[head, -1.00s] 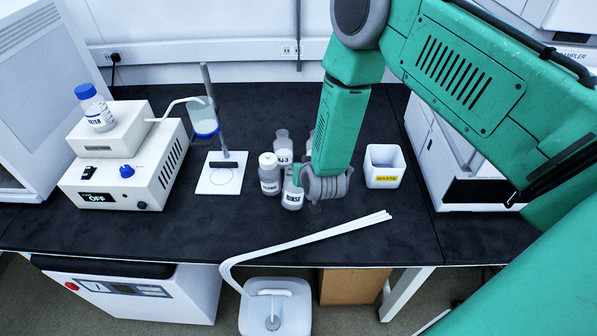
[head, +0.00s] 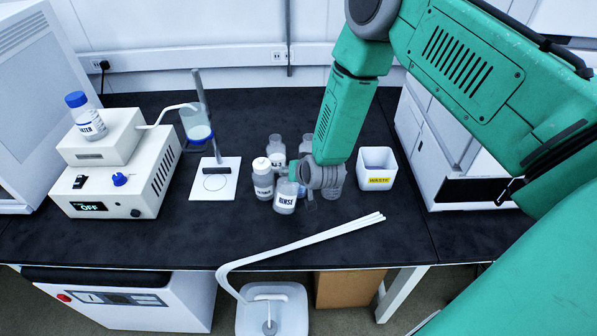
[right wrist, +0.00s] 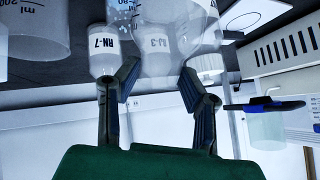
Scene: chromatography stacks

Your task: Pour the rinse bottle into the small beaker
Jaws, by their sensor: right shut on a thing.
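The rinse bottle (head: 285,199), clear with a white "RINSE" label, is upright at the front of the bottle group in the head view. My right gripper (head: 298,177) reaches it from the right and is shut on it near its top. In the right wrist view the fingers (right wrist: 158,80) stand either side of clear glass. Whether the bottle touches the table is unclear. A clear glass vessel (head: 336,178), possibly the small beaker, is partly hidden behind the gripper. Graduated glass (right wrist: 38,28) also shows in the right wrist view. My left gripper is out of view.
A white-capped bottle (head: 262,182) stands close left of the rinse bottle, and another bottle (head: 276,149) stands behind. The waste container (head: 377,170) is to the right. A stand with a cup (head: 197,130) and a white box instrument (head: 120,180) are left. The front table strip is clear.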

